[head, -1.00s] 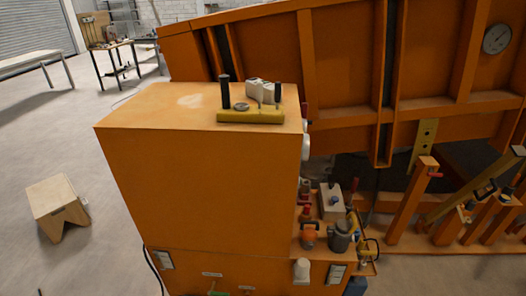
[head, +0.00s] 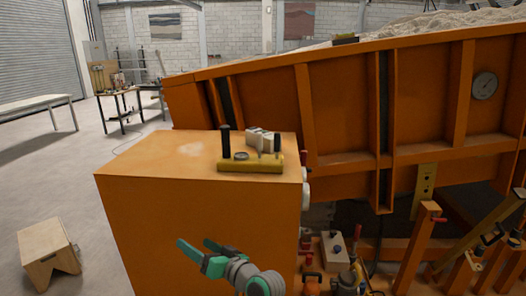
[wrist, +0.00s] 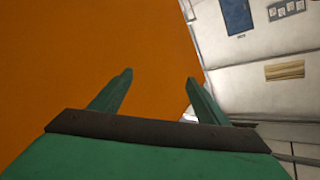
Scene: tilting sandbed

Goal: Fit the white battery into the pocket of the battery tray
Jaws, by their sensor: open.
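My gripper (head: 194,242) is open and empty in front of the orange cabinet, below its top. In the wrist view its two green fingers (wrist: 158,77) stand apart, with orange panel beyond and nothing between them. On the cabinet top, at the right, a white blocky object (head: 260,139) sits just behind a yellow block (head: 250,163) with two black posts and a round dial. The white object may be the battery; its front is partly hidden. I cannot tell whether the yellow block is the battery tray, and no pocket is clearly visible.
The orange cabinet top (head: 140,156) is bare at the left and middle. The large orange sandbed frame (head: 345,110) rises behind and right. A white box with a knob (head: 331,248) and other fittings crowd the lower right. A wooden stool (head: 48,250) stands left.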

